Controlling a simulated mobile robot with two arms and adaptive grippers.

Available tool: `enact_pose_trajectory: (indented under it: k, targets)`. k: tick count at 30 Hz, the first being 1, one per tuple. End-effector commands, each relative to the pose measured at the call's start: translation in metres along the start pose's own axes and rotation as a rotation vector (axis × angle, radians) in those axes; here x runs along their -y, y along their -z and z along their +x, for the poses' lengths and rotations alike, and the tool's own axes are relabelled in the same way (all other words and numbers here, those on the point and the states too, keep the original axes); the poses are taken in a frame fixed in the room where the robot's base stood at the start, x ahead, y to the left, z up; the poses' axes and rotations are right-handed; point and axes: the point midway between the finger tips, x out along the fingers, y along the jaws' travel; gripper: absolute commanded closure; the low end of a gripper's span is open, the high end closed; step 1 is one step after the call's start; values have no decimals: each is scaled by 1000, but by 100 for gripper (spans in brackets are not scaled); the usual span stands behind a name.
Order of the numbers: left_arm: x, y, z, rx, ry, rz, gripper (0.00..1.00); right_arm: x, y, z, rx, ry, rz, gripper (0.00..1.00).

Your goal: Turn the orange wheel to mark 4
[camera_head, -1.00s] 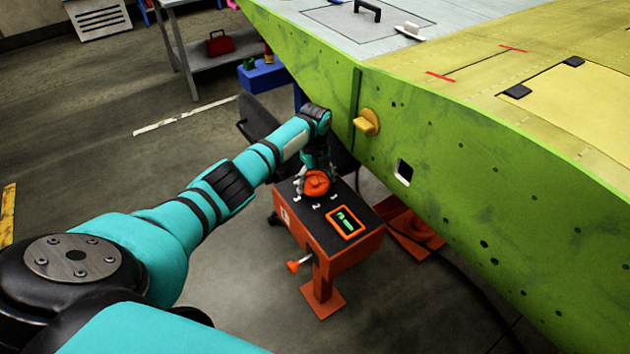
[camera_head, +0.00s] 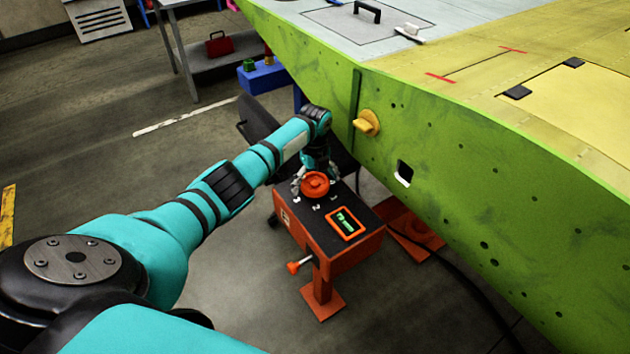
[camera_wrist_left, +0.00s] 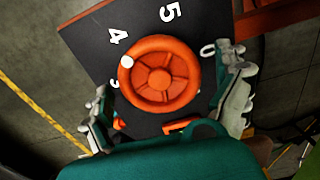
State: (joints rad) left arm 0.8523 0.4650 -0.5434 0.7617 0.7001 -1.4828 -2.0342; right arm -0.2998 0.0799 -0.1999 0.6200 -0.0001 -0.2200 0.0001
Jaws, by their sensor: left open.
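The orange wheel (camera_head: 315,184) is on the dark top of an orange stand (camera_head: 330,215), and fills the middle of the left wrist view (camera_wrist_left: 160,75). It has a round rim, spokes and a white dot (camera_wrist_left: 127,62) on its rim. The dot points between mark 4 (camera_wrist_left: 118,37) and a partly hidden mark on its lower left, nearer to mark 4. Marks 5 (camera_wrist_left: 170,12) and 0 (camera_wrist_left: 207,50) are also visible. My left gripper (camera_wrist_left: 168,82) is open, with a finger on each side of the wheel; I cannot tell whether they touch it. My right gripper is out of view.
A green wing panel (camera_head: 450,190) with a yellow knob (camera_head: 367,122) stands close to the right of the stand. A small handle (camera_head: 293,267) sticks out of the stand's front. A blue bin (camera_head: 264,76) lies behind. The floor to the left is clear.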

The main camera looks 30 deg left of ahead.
Motion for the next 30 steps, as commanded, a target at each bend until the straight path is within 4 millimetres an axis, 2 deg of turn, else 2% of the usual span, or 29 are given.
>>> enact_pose_trajectory:
  k: [4, 7, 18, 21, 25, 30]
  targets:
    - [0, 0, -3, 0, 1, 0, 0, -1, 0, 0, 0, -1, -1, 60]
    - [0, -1, -15, 1, 2, 1, 0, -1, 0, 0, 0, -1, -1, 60]
    - [0, -1, -91, 2, 3, 1, 0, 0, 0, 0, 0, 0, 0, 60]
    - [1, 0, -105, 1, 2, 1, 0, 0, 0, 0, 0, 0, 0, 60]
    - [0, 0, -117, 1, 1, 0, 0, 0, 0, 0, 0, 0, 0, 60]
    - [0, 0, -120, 0, 0, -1, 0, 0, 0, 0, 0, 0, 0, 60]
